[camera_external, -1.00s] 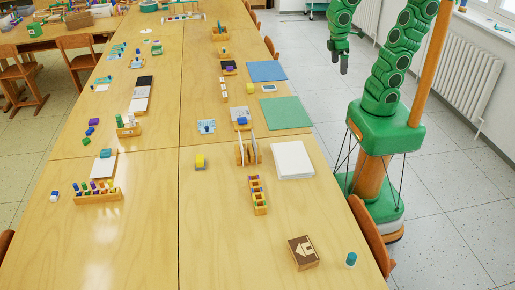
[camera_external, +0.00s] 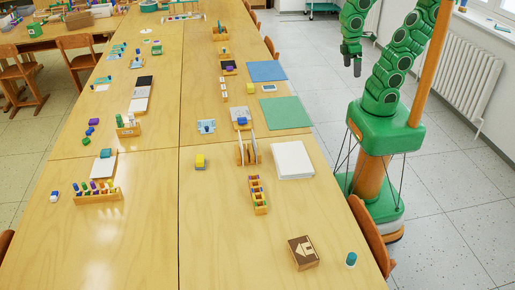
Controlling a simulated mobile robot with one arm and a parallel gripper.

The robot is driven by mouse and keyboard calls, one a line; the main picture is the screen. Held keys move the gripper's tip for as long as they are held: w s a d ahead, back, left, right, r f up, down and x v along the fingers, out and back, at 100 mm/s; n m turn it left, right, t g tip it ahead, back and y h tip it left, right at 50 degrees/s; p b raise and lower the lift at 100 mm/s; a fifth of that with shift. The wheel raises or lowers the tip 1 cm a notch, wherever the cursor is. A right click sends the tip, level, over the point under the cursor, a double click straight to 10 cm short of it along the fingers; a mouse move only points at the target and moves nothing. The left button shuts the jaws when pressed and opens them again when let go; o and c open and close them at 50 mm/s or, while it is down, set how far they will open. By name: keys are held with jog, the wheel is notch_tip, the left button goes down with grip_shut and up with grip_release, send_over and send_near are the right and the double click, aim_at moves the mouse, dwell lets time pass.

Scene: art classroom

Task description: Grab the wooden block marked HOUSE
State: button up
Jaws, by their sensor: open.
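A brown wooden block (camera_external: 303,252) with a pale house shape on its top lies near the front right of the long table. I cannot read any lettering on it. My gripper (camera_external: 351,68) hangs in the air beyond the table's right edge, pointing down. It is far behind the block and well apart from it. Its fingers are apart, with nothing between them.
A small blue-green cylinder (camera_external: 351,259) stands just right of the block. A wooden tray of coloured pieces (camera_external: 258,196), a white paper stack (camera_external: 292,160) and a green mat (camera_external: 286,113) lie farther back. A chair (camera_external: 371,236) stands against the right edge.

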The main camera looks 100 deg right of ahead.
jog(key=w+a+f+m+g+y, duration=0.1)
jog(key=w+a+y, duration=0.2)
jog(key=w+a, duration=0.6)
jog(key=w+a+f+m+g+y, duration=0.1)
jog(key=w+a+y, duration=0.3)
jog(key=a, duration=0.8)
jog(key=m+y, duration=0.5)
jog(key=m, duration=0.4)
send_over(300, 243)
jog(key=s+d, duration=0.5)
jog(key=d, duration=0.6)
notch_tip(300, 243, down, 14)
jog(key=w+a+f+m, duration=0.1)
jog(key=w+a+f, duration=0.1)
jog(key=f, duration=0.2)
jog(key=w+a+f+m+t, duration=0.1)
jog(key=a+f+m, duration=0.1)
jog(key=f, duration=0.3)
jog(key=w+a+f+m+t+y, duration=0.1)
jog(key=w+a+f+m, duration=0.1)
jog(key=f, duration=0.2)
jog(key=shift+w+a+f, duration=0.15)
jog(key=shift+w+f, duration=0.1)
jog(key=shift+w, duration=0.05)
jog(key=shift+a+f+m, duration=0.25)
jog(key=shift+a+m, duration=0.05)
jog(key=shift+a, duration=0.05)
jog(key=shift+x, duration=3.55)
jog(key=shift+r, duration=0.1)
jog(key=shift+c, duration=0.5)
